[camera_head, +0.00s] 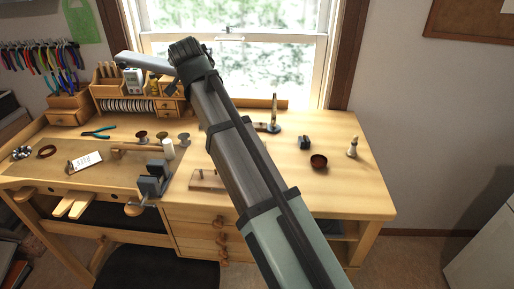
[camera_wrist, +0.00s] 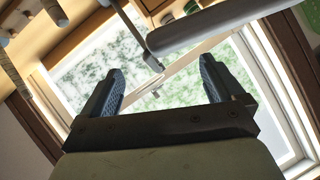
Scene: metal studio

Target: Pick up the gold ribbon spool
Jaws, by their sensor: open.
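My gripper (camera_wrist: 160,66) is open in the wrist view. Its two ridged fingers stand apart with nothing gripped between them, and the window shows behind the gap. In the head view my arm reaches up across the bench toward the window, and its jaws are too small to make out. Small gold-coloured items (camera_head: 155,83) sit in the wooden rack (camera_head: 168,106) at the back left of the bench, but I cannot tell whether one is the spool. My arm hides part of the bench.
A pale grey bar (camera_wrist: 225,24) crosses above the fingers in the wrist view, close by. On the bench (camera_head: 350,200) are blue pliers (camera_head: 98,132), a vise (camera_head: 152,181), a brown bowl (camera_head: 319,161) and a small cone-shaped thing (camera_head: 352,147). The bench's right front is clear.

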